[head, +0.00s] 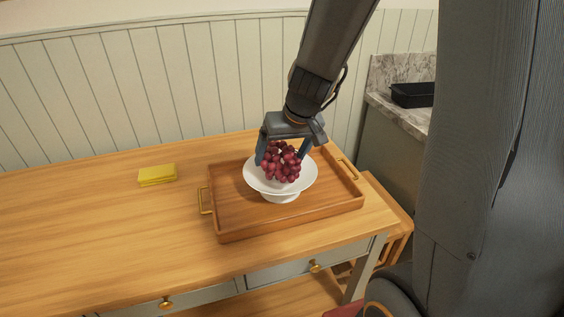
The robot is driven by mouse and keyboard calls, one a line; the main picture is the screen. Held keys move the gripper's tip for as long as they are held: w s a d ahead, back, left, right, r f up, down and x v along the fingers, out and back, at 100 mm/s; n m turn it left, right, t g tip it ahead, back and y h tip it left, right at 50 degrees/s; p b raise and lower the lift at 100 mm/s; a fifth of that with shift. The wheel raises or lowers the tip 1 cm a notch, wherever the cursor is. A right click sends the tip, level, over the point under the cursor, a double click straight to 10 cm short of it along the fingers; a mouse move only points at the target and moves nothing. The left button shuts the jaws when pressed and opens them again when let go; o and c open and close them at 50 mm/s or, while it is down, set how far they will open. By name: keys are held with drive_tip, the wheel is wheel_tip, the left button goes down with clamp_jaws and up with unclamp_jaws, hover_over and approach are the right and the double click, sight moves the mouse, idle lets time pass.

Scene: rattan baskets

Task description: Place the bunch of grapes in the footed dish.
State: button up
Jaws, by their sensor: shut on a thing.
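The bunch of red grapes (281,166) is between the fingers of my gripper (283,155), which is shut on it. The white footed dish (306,180) stands upright on a wooden tray, directly below the gripper. The grapes overlap the dish's bowl in the head view. I cannot tell whether their underside touches the dish. The top of the bunch is partly hidden by the gripper.
The wooden tray (235,227) with brass handles sits on the wooden table (110,235). A yellow folded cloth or sponge (157,175) lies left of the tray. The table's left side is clear. A black container (411,95) stands on a marble counter at right.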

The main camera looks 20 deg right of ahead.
drive_tip(key=shift+f+b, duration=0.3)
drive_tip(key=shift+f, duration=0.85)
drive_tip(key=shift+f, duration=0.1)
drive_tip(key=o, duration=1.4)
drive_tip(key=shift+c, duration=0.2)
drive_tip(key=shift+r, duration=0.45)
drive_tip(key=v, duration=1.1)
drive_tip(key=shift+s+d+p, duration=0.1)
drive_tip(key=shift+s+p, duration=0.05)
drive_tip(key=shift+p, duration=0.25)
drive_tip(key=s+a+f+g+h, duration=0.1)
drive_tip(key=s+f+g, duration=0.2)
drive_tip(key=s+f, duration=0.7)
drive_tip(key=shift+s+a+f, duration=0.15)
drive_tip(key=shift+s+f, duration=0.2)
drive_tip(key=shift+s, duration=0.45)
